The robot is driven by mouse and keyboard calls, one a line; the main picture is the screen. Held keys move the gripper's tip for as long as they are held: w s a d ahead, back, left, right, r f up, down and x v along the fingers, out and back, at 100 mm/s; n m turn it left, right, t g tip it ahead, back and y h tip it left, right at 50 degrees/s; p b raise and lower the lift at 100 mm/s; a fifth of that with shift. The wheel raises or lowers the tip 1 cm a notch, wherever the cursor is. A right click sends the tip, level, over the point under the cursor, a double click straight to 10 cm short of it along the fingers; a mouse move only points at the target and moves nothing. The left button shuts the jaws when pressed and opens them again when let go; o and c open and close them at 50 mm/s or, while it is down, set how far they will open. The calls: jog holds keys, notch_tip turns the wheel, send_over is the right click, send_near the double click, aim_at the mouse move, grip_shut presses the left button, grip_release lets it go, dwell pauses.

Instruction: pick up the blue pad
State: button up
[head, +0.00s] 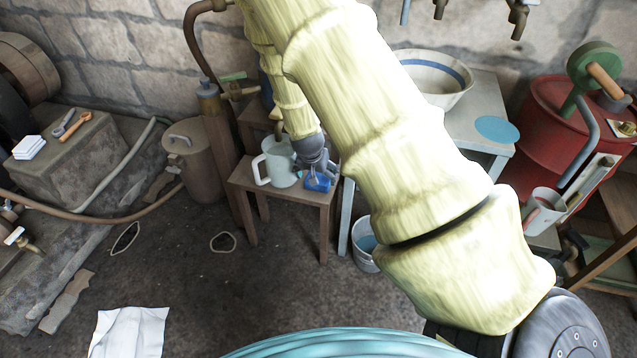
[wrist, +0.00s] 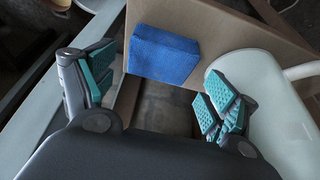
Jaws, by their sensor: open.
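The blue pad (wrist: 162,55) is a small rectangular block with a rough top. In the wrist view it lies on the brown wooden stool top (wrist: 215,22), near its edge. My gripper (wrist: 158,88) is open, with teal-padded fingers to the left and right of the pad's near side. Nothing is between the fingertips but a view down past the stool edge. In the head view the pad (head: 317,184) shows at the stool's front right corner, partly covered by my gripper (head: 315,168) just above it.
A pale mug (head: 276,163) stands on the stool left of the pad; in the wrist view it is close to my right-hand finger. A grey table (head: 480,115) with a bowl (head: 432,78) is to the right. A bucket (head: 364,250) sits on the floor below.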

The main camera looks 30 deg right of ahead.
aim_at(319, 178)
jog(key=x, duration=0.4)
jog(key=shift+f+b, duration=0.15)
jog(key=shift+b, duration=0.2)
jog(key=c, duration=0.7)
